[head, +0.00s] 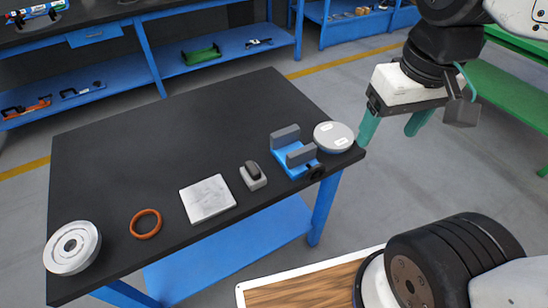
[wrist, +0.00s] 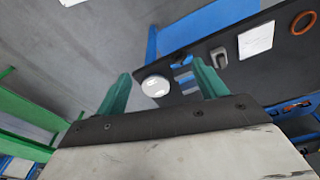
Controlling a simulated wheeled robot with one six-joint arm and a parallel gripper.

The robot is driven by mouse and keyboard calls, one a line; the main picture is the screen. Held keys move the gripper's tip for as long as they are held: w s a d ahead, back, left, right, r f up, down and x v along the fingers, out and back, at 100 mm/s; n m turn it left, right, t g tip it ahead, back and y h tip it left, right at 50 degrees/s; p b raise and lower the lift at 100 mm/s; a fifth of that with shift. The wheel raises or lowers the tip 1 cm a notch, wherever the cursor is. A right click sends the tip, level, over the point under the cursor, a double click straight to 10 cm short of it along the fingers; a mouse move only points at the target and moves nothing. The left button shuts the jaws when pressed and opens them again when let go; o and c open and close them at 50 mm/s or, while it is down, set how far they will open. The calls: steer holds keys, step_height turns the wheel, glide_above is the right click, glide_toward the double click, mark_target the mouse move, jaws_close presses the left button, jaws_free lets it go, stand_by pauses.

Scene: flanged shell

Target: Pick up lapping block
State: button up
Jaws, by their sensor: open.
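The lapping block appears to be the small light grey block with a dark grip on top (head: 253,175). It sits near the table's front edge, between a pale square plate and a blue vise. It also shows in the wrist view (wrist: 218,57), beyond the right finger. My gripper (head: 388,138) is open and empty, with two teal fingers. It hangs past the table's right edge, well to the right of the block. In the wrist view, the fingers of my gripper (wrist: 160,70) are spread wide apart, with a round tin seen between them.
The black table (head: 150,140) also holds the square plate (head: 208,199), blue vise (head: 291,166), round grey tin (head: 333,136), orange ring (head: 146,224) and flanged metal disc (head: 72,247). The table's back half is clear. Blue shelving (head: 225,45) stands behind; a green bench (head: 510,95) is at right.

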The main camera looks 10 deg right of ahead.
steer(key=w+a+f, duration=0.3)
steer(key=w+a, duration=0.1)
steer(key=w, duration=0.4)
steer(key=n+g, duration=0.1)
steer(key=n, duration=0.2)
glide_above(252, 167)
steer(key=f, duration=1.7)
steer(key=shift+w+d, duration=0.1)
steer(key=shift+d, duration=0.2)
steer(key=f, duration=0.7)
steer(key=shift+s+a+f, duration=0.2)
steer(key=shift+a, duration=0.05)
steer(key=shift+f, duration=0.55)
steer(key=c, duration=1.3)
